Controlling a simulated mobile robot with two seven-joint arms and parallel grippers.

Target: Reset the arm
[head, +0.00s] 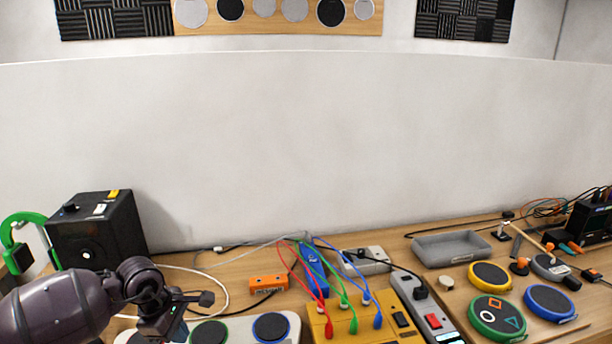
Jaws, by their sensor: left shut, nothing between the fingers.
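My left arm comes in from the lower left of the head view. Its gripper (206,299) is shut and empty, above the left part of the table, close to a pale board with round pads (236,332). The fingers are small and dark in this view. My right gripper is not in view.
A black box (98,232) stands behind my left arm. An orange block (268,283), a yellow box with coloured leads (368,325), a power strip (424,306), a grey tray (451,247) and several round mesh pads (497,316) crowd the table. Cables run across the back.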

